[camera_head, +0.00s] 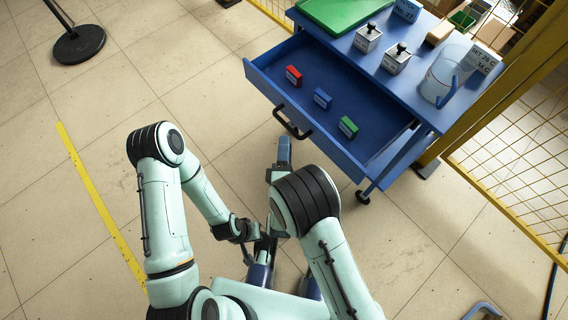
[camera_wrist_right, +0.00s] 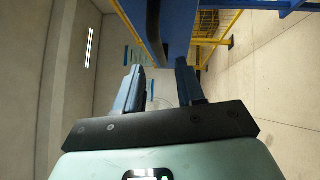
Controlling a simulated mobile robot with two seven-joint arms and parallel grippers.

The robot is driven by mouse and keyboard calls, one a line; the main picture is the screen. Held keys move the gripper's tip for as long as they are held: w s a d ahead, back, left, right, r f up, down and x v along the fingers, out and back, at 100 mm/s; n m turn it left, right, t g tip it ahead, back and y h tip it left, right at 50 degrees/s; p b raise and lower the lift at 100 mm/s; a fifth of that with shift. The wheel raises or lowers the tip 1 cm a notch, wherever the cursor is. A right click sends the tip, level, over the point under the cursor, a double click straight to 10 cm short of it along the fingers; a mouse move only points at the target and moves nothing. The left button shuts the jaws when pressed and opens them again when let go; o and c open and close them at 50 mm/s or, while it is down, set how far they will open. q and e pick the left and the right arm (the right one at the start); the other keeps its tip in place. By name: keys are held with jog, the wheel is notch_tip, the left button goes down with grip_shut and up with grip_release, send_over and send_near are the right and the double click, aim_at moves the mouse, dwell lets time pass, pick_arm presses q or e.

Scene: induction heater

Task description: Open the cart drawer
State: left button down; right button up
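The blue cart (camera_head: 430,85) has its wide drawer (camera_head: 362,98) pulled out towards me. The drawer's dark bar handle (camera_head: 292,125) is on its front face. My right gripper (camera_head: 284,148) is just below the handle in the head view. In the right wrist view the right gripper (camera_wrist_right: 162,82) has its two blue fingers apart with nothing between them. The blue drawer front (camera_wrist_right: 179,30) and the dark curved handle (camera_wrist_right: 154,32) are beyond the fingertips. My left gripper (camera_head: 262,247) is low near my base, partly hidden, and its opening is unclear.
A red box (camera_head: 293,76), blue box (camera_head: 322,99) and green box (camera_head: 348,127) lie in the drawer. Yellow mesh fencing (camera_head: 515,165) is at right. Floor at left is mostly clear.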

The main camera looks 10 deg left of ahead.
pick_arm(q)
jog(key=shift+s+d+r, duration=0.15)
jog(key=shift+s+r, duration=0.05)
jog(key=shift+s, duration=0.1)
pick_arm(e)
jog(key=r+v, duration=0.1)
jog(key=v, duration=0.5)
jog(key=shift+f, duration=0.45)
jog(key=shift+s, duration=0.1)
